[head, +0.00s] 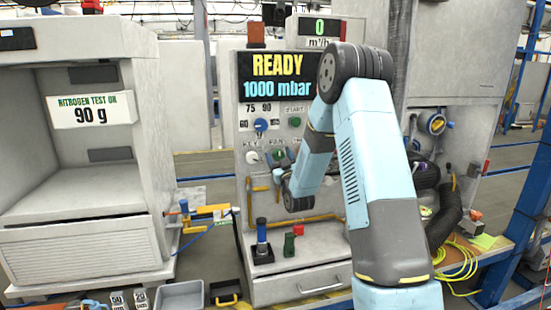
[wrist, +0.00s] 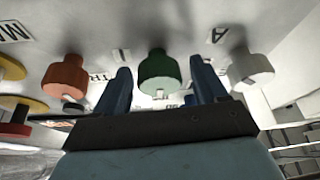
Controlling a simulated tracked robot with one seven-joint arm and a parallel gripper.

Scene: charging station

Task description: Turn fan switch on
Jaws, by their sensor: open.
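The fan switch appears to be the green knob (wrist: 158,70) at the centre of the wrist view. In the head view it shows as a dark green knob (head: 279,156) under a small label, partly covered by my arm's end. My gripper (wrist: 160,66) is open, with one dark blue finger on each side of the green knob. Gaps show between the knob and both fingers in the picture; I cannot tell how deep the fingertips reach along it. The knob's turned position is not clear.
In the wrist view an orange knob (wrist: 65,76) is left of the fingers and a white knob (wrist: 250,70) right. In the head view a blue knob (head: 261,125) and another green knob (head: 294,122) sit above, below a display (head: 276,77) reading READY 1000 mbar.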

